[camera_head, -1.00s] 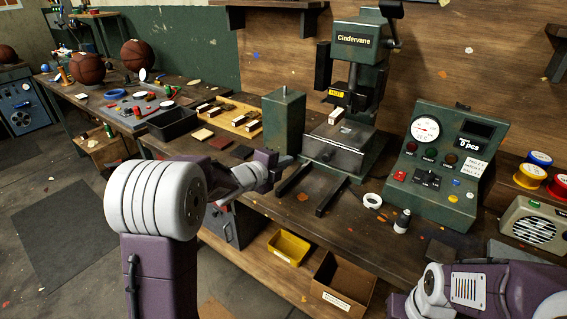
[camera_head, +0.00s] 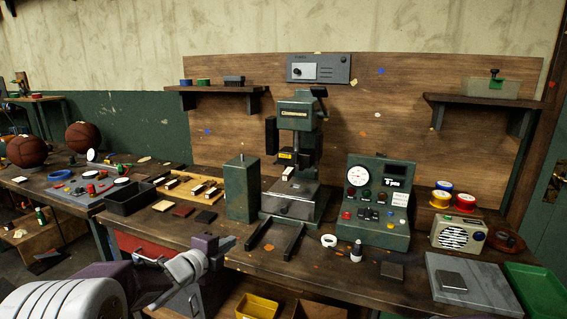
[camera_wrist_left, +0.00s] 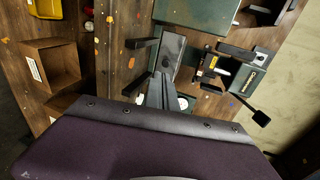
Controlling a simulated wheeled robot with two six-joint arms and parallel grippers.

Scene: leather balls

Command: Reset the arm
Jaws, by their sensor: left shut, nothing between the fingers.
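My left arm comes in from the lower left of the head view. Its purple and grey left gripper (camera_head: 228,243) is at the front edge of the workbench (camera_head: 330,258), left of the press's two dark rails. The fingers are shut and hold nothing. In the left wrist view the closed grey fingers (camera_wrist_left: 158,92) point toward the press, which appears turned sideways. My right arm is not in the head view.
A green press (camera_head: 298,150) stands mid-bench, with a green box (camera_head: 242,188) to its left and a control panel (camera_head: 375,205) to its right. A black bin (camera_head: 130,197), basketballs (camera_head: 83,136) and a radio (camera_head: 459,233) are farther out. A yellow bin (camera_head: 257,306) sits below.

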